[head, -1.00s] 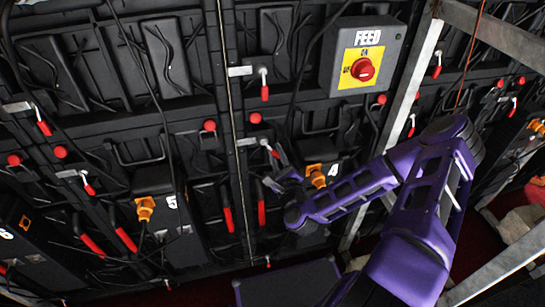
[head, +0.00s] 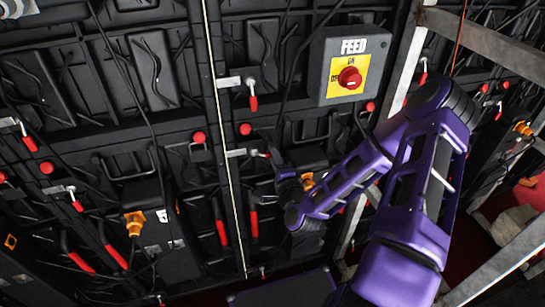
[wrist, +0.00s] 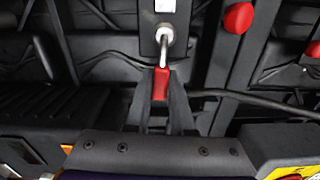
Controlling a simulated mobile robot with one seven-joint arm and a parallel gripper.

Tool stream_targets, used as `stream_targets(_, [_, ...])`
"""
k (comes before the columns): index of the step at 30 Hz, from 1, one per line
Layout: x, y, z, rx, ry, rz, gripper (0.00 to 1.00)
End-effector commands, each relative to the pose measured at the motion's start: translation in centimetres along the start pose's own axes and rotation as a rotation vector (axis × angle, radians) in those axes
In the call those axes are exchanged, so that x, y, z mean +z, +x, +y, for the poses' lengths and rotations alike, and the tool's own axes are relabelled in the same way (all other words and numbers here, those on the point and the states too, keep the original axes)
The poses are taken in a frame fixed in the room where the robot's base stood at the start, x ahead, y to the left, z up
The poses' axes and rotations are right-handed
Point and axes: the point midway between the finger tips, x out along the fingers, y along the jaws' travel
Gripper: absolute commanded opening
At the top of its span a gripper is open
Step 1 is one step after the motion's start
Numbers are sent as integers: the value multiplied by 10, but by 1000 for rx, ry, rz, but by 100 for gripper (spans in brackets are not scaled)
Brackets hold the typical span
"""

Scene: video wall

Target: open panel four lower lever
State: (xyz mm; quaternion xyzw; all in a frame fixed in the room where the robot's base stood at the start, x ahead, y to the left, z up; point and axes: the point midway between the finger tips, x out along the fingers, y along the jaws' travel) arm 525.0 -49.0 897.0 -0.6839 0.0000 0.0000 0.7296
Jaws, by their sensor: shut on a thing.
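The lower lever (head: 240,153) of panel four shows in the head view as a metal plate and rod. It is just left of the orange connector, below the FEED box. My gripper (head: 275,160) is at its handle end and mostly covers the red grip. In the wrist view the lever's metal rod (wrist: 162,45) leads down to its red grip (wrist: 161,84), which sits between my two dark fingers (wrist: 161,104). They are shut on it. In the head view the rod points right, near level. The panel's number is hidden behind my arm.
An upper lever (head: 252,92) hangs down above. The grey FEED box (head: 328,85) with a red knob is up and right. A red round knob (wrist: 238,18) is beside the lever. Black cables, the orange connector (head: 307,181) and a metal frame post (head: 400,85) are close by.

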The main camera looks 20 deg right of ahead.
Motion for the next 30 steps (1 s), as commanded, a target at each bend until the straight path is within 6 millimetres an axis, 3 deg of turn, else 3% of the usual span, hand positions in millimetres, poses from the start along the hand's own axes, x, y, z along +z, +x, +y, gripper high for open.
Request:
stream_targets(22, [0,0,-4,0,-82,0,0])
stream_targets(23, [0,0,-4,0,-82,0,27])
stream_targets(24, [0,0,-4,0,-81,0,34])
stream_targets(27, [0,0,-4,0,-81,0,51])
stream_targets(30, [0,0,-4,0,-81,0,51])
